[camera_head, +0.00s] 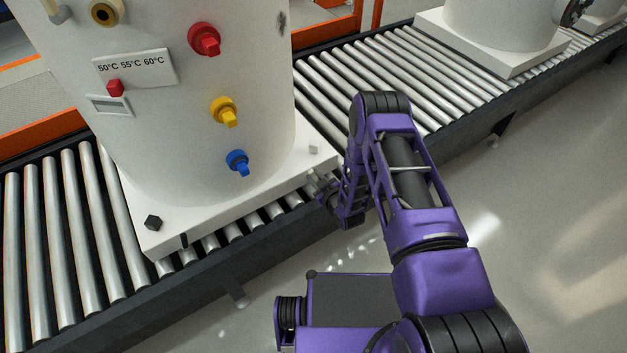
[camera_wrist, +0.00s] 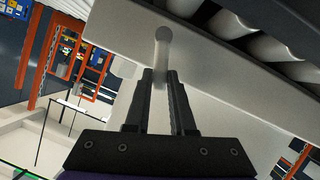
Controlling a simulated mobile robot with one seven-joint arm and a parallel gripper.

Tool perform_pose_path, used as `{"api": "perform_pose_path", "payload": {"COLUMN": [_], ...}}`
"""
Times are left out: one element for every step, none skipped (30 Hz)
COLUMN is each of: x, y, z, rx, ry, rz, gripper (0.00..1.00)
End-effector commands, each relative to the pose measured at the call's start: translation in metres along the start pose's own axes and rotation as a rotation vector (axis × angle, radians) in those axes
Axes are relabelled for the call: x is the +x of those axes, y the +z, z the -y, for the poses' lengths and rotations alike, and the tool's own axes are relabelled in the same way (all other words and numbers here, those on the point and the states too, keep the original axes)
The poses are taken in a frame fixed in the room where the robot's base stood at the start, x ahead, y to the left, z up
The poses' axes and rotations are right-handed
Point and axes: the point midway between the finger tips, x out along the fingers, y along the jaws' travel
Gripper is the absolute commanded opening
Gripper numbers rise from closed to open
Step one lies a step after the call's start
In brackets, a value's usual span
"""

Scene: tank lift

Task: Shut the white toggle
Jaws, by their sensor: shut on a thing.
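The white toggle (camera_wrist: 162,48) shows in the wrist view as a pale, round-ended lever on the side of the white tank base (camera_wrist: 205,48). My gripper (camera_wrist: 160,77) is shut on its free end, with one dark finger on each side. In the head view my gripper (camera_head: 318,183) is at the right end of the base's front edge, and I cannot make out the toggle there. A small white block (camera_head: 314,149) sits on the base top just above my gripper. The base carries the large white tank (camera_head: 165,150).
A black toggle (camera_head: 184,241) and a black block (camera_head: 153,222) are at the base's left front. The tank has red (camera_head: 204,40), yellow (camera_head: 224,111) and blue (camera_head: 237,162) knobs. A roller conveyor (camera_head: 385,75) runs under the base. Open floor (camera_head: 540,200) lies right.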

Motion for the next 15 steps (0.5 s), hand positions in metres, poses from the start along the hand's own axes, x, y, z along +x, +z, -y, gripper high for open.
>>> {"api": "perform_pose_path", "payload": {"x": [0.0007,0.0006,0.0004,0.0003,0.0003,0.0002,0.0001,0.0001,0.0000,0.0000,0.0000,-0.0001,-0.0001,-0.0001,-0.0001], "y": [0.0000,-0.0001,-0.0002,-0.0003,-0.0004,-0.0005,-0.0006,-0.0007,-0.0009,-0.0010,-0.0011,-0.0012,-0.0013,-0.0013,-0.0013], "z": [-0.0033,-0.0036,-0.0035,-0.0032,-0.0030,-0.0030,-0.0031,-0.0031,-0.0031,-0.0031,-0.0032,-0.0032,-0.0032,-0.0032,-0.0032], "rx": [0.019,0.031,0.046,0.054,0.063,0.073,0.079,0.084,0.090,0.094,0.097,0.100,0.101,0.102,0.103], "ry": [-0.003,-0.007,-0.013,-0.018,-0.022,-0.026,-0.029,-0.031,-0.034,-0.035,-0.037,-0.038,-0.039,-0.039,-0.039], "rz": [-0.002,-0.002,-0.002,-0.002,-0.001,-0.001,-0.001,-0.001,-0.001,-0.001,-0.001,-0.001,-0.001,-0.001,-0.001], "gripper": [0.00,0.00,0.00,0.00,0.00,0.00,0.00,0.00,0.00,0.00,0.00,0.00,0.00,0.00,0.00]}}
